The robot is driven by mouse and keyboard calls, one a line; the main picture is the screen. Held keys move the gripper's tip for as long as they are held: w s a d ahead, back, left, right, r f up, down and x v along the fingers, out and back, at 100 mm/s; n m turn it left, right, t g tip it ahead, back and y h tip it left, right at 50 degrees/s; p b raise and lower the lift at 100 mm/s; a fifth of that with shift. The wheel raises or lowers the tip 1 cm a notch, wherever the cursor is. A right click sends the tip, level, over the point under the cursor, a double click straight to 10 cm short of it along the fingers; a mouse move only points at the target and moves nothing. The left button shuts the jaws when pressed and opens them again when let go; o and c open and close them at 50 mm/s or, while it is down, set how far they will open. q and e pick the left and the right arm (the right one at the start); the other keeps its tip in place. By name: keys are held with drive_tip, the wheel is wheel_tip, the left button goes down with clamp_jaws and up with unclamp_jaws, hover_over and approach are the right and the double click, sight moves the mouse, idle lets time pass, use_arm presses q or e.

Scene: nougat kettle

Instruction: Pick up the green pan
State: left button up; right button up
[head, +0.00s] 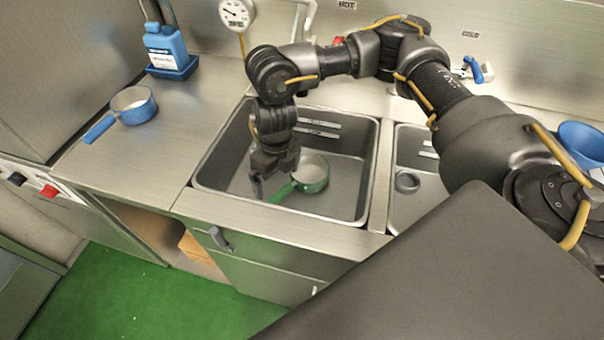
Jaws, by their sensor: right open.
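The green pan (316,186) sits in the left sink basin, with a pale inside and a green handle pointing down and to the left. My right gripper (272,190) points down into the same basin, just left of the pan and close above its handle. It is open, with nothing seen between its fingers. It hides part of the pan's left side, and I cannot tell whether it touches the handle. My left gripper is not in view.
A blue pan (136,112) and a blue bottle (168,48) stand on the left counter. The left basin's steel rim (300,221) surrounds the green pan. A second basin with a drain (407,181) lies to the right. A blue funnel-like item (582,142) is at far right.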

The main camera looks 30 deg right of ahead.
sight(279, 193)
wheel_tip(279, 193, down, 5)
drive_tip(key=shift+r, duration=0.15)
drive_tip(key=c, duration=1)
